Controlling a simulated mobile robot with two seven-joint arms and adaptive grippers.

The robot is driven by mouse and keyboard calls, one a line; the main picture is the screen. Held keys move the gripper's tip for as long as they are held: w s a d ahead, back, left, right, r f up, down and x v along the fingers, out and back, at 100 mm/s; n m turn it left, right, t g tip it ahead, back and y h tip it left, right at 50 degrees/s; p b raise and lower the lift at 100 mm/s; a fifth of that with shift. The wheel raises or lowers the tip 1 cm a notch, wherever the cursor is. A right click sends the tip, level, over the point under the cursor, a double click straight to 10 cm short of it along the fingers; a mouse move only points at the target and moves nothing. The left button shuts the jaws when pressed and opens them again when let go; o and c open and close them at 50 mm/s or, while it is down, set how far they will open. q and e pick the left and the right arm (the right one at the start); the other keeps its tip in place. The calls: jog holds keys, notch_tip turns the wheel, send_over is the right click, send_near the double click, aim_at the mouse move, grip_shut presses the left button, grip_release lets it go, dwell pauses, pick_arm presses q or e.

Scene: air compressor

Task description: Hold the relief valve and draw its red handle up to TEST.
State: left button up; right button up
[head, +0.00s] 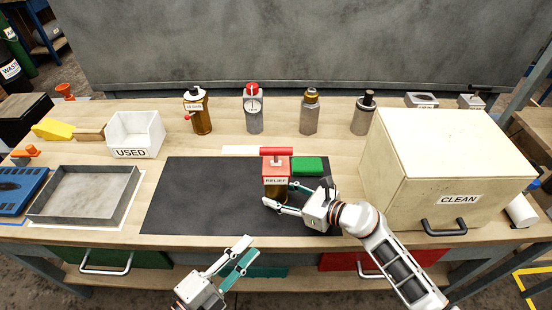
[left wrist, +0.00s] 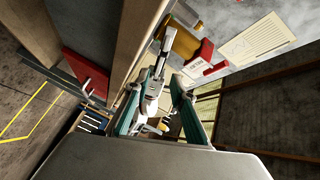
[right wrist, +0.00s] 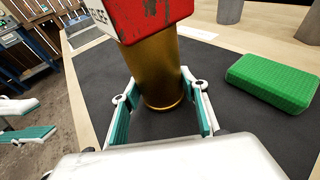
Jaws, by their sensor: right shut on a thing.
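The relief valve (head: 276,180) stands upright on the black mat (head: 190,200), with a brass body and a red block labelled RELIEF. Its red bar handle (head: 276,151) sits across the top. My right gripper (head: 279,196) is around the brass body from the right and shut on it; the right wrist view shows the brass body (right wrist: 160,75) between the fingers (right wrist: 160,112). My left gripper (head: 244,252) is open and empty in front of the table's edge, below the mat. In the left wrist view, the valve (left wrist: 185,42) shows beyond its open fingers (left wrist: 165,85).
A green block (head: 307,166) lies right of the valve. A white USED bin (head: 135,133) and metal tray (head: 85,195) are left. A CLEAN box (head: 440,160) is right. The mat's left is clear.

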pick_arm(q)
jog(key=w+d+r+n+g+h, duration=0.2)
jog(key=w+r+n+h, duration=0.2)
jog(key=w+r, duration=0.3)
jog(key=n+g, duration=0.2)
jog(key=n, duration=0.4)
send_near(274, 160)
jog(key=x, duration=1)
jog(key=shift+w+d+f, duration=0.2)
jog(key=shift+d, duration=0.05)
jog(key=shift+r, duration=0.1)
grip_shut()
